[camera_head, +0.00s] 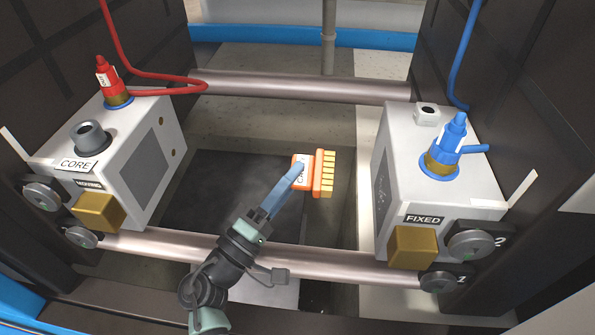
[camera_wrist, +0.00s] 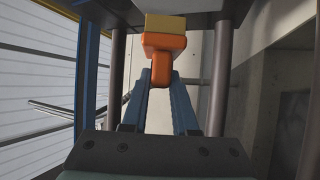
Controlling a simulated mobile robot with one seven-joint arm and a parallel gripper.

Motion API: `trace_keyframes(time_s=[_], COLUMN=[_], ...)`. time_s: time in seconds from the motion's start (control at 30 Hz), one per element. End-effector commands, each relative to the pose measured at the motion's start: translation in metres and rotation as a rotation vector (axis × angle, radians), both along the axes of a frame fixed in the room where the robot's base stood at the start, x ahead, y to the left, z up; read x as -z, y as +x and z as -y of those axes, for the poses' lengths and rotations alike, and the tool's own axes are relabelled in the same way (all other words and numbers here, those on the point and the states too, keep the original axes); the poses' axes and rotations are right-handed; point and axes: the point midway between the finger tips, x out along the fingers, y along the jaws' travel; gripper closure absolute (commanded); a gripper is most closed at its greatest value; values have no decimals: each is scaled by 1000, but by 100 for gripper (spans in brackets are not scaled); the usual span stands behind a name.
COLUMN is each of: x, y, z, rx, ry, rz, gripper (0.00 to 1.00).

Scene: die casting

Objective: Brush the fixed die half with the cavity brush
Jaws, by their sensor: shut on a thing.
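My gripper (camera_head: 298,176) is shut on the orange cavity brush (camera_head: 304,170), between the two die halves. The brush's yellow bristles (camera_head: 328,172) point right, toward the fixed die half (camera_head: 442,160), with a gap between them. In the wrist view the blue fingers of my gripper (camera_wrist: 160,78) hold the orange brush (camera_wrist: 165,46) by its handle, with a yellow bristle block (camera_wrist: 166,24) at the top. The fixed die half is a grey block with a blue fitting (camera_head: 446,150). Its inward face is seen at a steep angle, so its cavity is not clear.
The moving die half (camera_head: 110,150), marked CORE, stands at left with a red hose (camera_head: 140,65). Tie bars run across behind (camera_head: 300,87) and in front (camera_head: 270,258) of the brush. Open space lies between the halves.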

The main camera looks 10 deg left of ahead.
Motion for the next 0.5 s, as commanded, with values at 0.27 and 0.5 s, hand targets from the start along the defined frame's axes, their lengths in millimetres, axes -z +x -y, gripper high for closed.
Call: trace_keyframes(time_s=[0.27, 0.5], x=[0, 0], y=[0, 0], z=[3, 25], rx=[1, 4], ry=[0, -1], rz=[1, 0], gripper=[100, 100])
